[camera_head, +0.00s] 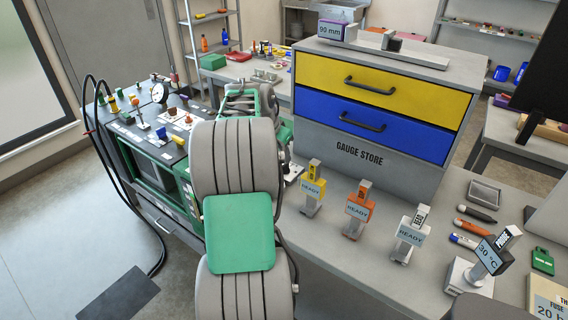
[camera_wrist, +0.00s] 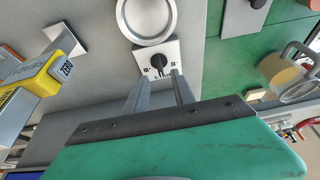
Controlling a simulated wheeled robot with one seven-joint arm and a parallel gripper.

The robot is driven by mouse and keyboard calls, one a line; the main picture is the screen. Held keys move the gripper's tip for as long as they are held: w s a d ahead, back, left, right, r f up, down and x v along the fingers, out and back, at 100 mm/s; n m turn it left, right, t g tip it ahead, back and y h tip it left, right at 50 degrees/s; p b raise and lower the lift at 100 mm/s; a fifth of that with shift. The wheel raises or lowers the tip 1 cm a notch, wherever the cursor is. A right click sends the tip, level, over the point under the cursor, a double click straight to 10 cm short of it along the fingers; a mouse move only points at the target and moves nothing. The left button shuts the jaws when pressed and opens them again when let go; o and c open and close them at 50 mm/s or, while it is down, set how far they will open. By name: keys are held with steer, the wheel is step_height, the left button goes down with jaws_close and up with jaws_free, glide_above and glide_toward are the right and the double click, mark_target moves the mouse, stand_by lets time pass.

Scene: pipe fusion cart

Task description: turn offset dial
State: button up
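The offset dial (camera_wrist: 158,64) is a black knob on a small pale plate with dark marks around it, at the upper middle of the wrist view. My gripper (camera_wrist: 157,80) is open, its two grey fingers apart and pointing toward the knob, with nothing visible between them. The fingertips are close to the plate's lower edge; whether they touch it I cannot tell. In the head view a pale plate with a dark knob (camera_head: 292,172) shows just right of my arm, probably the same dial. My arm hides my fingers there.
A round pale ring (camera_wrist: 147,38) lies just beyond the dial. A yellow tagged stand (camera_wrist: 42,80) is at left; a clear cup-like part (camera_wrist: 290,75) is at right. The bench also carries an orange stand (camera_head: 359,208), a white stand (camera_head: 411,235) and the gauge store cabinet (camera_head: 360,150).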

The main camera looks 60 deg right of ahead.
mark_target(284, 165)
steer(key=x, duration=0.5)
steer(key=shift+f, duration=0.2)
jaws_close()
stand_by(0.3)
